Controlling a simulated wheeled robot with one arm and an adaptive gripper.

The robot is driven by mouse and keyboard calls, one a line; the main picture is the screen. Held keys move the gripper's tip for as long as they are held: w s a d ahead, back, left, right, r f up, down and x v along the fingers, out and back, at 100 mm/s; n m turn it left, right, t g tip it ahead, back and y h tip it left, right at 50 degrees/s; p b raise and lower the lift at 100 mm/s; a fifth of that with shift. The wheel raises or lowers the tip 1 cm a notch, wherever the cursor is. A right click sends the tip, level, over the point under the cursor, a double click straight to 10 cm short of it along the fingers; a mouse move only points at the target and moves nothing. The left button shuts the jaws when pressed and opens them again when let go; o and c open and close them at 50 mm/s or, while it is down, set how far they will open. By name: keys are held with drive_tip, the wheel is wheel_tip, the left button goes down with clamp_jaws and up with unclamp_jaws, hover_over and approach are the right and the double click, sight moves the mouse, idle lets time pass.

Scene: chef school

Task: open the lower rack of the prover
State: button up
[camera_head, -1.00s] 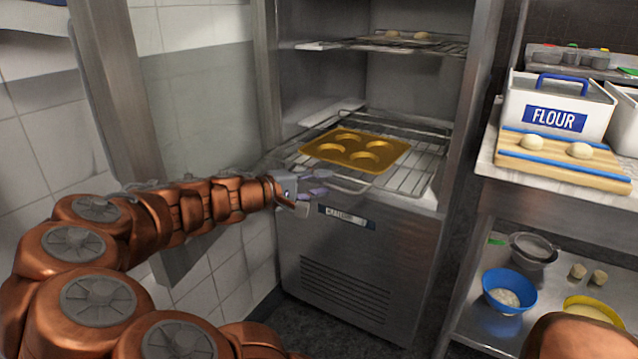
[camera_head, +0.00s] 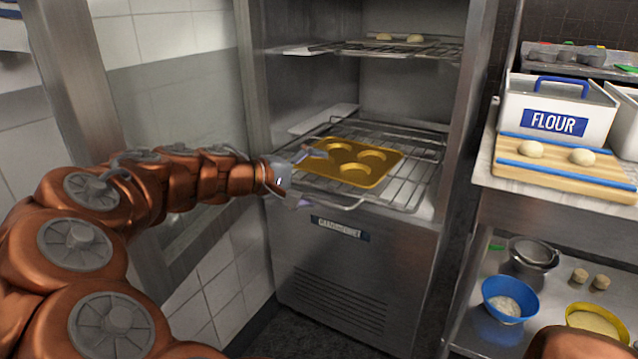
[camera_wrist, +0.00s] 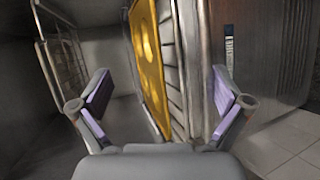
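The prover is an upright steel cabinet, standing open, with a lower panel (camera_head: 355,275). Its lower wire rack (camera_head: 410,185) has a front handle bar (camera_head: 345,206) and carries a golden tray (camera_head: 349,166) with round hollows. My gripper (camera_head: 307,178) is open at the left front of this rack, one finger by the tray's left corner and the other lower, near the handle's left end. In the wrist view the gap between the fingers (camera_wrist: 160,92) is empty; the tray (camera_wrist: 148,60) and rack front bars (camera_wrist: 187,60) lie beyond it. Contact with the bar cannot be told.
An upper rack (camera_head: 385,48) holds pale dough balls. A glass door (camera_head: 170,110) stands open at the left, behind my arm. At the right, a steel table carries a flour box (camera_head: 555,105) and dough on a board (camera_head: 560,170). Bowls stand on its lower shelf.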

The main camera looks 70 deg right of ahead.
wheel_tip(320, 180, up, 8)
drive_tip(key=w+n+h, duration=0.1)
drive_tip(key=h, duration=0.1)
drive_tip(key=shift+w, duration=0.3)
drive_tip(key=shift+m+t+y, duration=0.3)
drive_tip(key=shift+m+y, duration=0.3)
drive_tip(key=shift+m, duration=0.3)
drive_tip(key=a+f, duration=0.1)
drive_tip(key=a, duration=0.1)
drive_tip(key=a+f, duration=0.1)
drive_tip(key=a, duration=0.2)
drive_tip(key=s+a+f, duration=0.1)
drive_tip(key=a, duration=0.1)
drive_tip(key=shift+a+f, duration=0.2)
drive_tip(key=c, duration=0.5)
drive_tip(key=shift+h, duration=0.3)
drive_tip(key=a, duration=0.3)
drive_tip(key=a+r, duration=0.1)
drive_tip(key=a, duration=0.1)
drive_tip(key=shift+w+a, duration=0.15)
drive_tip(key=shift+w, duration=0.25)
drive_tip(key=shift+c, duration=1.1)
drive_tip(key=w+d+f+y, duration=0.1)
drive_tip(key=d+f, duration=0.3)
drive_tip(key=d, duration=0.2)
drive_tip(key=s+a+b+v, duration=0.1)
drive_tip(key=v, duration=0.7)
drive_tip(key=shift+a, duration=0.3)
